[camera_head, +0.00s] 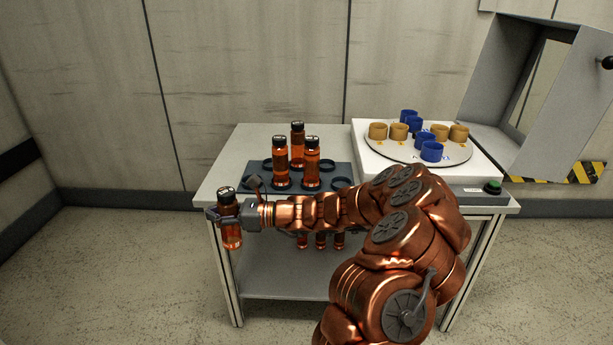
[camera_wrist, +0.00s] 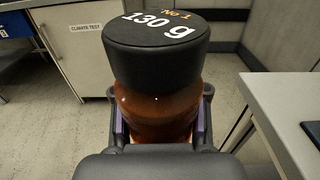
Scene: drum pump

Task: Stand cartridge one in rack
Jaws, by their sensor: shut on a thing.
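Cartridge one (camera_head: 230,233) is an amber bottle with a black cap. In the wrist view its cap (camera_wrist: 157,45) reads "NO 1" and "130 g". My gripper (camera_head: 226,217) is shut on its body, with a finger on each side in the wrist view (camera_wrist: 158,120). The cartridge is held roughly upright at the table's left front corner, apart from the rack. The rack (camera_head: 257,172) is a dark plate with ring holders on the table. Three similar cartridges stand in it, and several rings look empty. My arm hides part of the rack's front.
The table (camera_head: 222,172) also bears a white machine (camera_head: 365,152) with blue and yellow cups on a round plate and a green button (camera_head: 493,186). Its grey hood (camera_head: 488,95) stands open. Amber bottles (camera_head: 320,241) show below the tabletop. Floor left of the table is clear.

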